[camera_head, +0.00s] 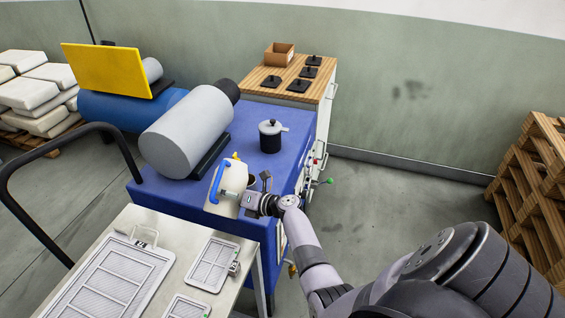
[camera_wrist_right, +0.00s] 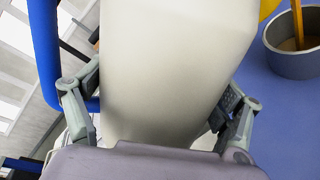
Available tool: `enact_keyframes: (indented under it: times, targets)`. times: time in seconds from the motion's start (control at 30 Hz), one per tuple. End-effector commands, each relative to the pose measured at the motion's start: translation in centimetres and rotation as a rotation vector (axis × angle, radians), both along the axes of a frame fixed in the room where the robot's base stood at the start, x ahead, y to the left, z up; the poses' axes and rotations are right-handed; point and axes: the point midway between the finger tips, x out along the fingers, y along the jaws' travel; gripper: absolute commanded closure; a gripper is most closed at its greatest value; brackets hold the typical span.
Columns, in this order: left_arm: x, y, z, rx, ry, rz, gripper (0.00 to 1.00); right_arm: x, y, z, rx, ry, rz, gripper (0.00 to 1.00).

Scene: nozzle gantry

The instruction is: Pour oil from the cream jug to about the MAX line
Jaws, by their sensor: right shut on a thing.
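The cream jug (camera_head: 229,178) has a blue handle and a yellow part at its top. My right gripper (camera_head: 242,199) is shut on its body above the near edge of the blue machine. In the right wrist view the cream body (camera_wrist_right: 170,65) fills the space between my right gripper's fingers (camera_wrist_right: 160,105). A round grey cup (camera_wrist_right: 296,61) stands on the blue surface beside the jug, with brownish content. An orange-brown strip (camera_wrist_right: 298,22) runs down into it; I cannot tell whether it is oil or a solid piece. No MAX line is readable. My left gripper is not in view.
A grey cylinder (camera_head: 188,131) and a dark pot with a pale lid (camera_head: 270,136) stand on the blue machine (camera_head: 299,140). A pale table with grey panels (camera_head: 112,276) is at the near left. Valves with a green knob (camera_head: 329,181) jut from the machine's right side.

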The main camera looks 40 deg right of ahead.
Motion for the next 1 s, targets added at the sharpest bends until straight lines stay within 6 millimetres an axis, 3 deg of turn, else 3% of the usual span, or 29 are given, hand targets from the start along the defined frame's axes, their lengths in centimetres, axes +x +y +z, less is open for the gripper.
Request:
enact_keyframes:
  times: [1.0]
  targets:
    - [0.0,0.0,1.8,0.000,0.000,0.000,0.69,0.3,-0.2,1.4,0.050,0.022,-0.001,0.75]
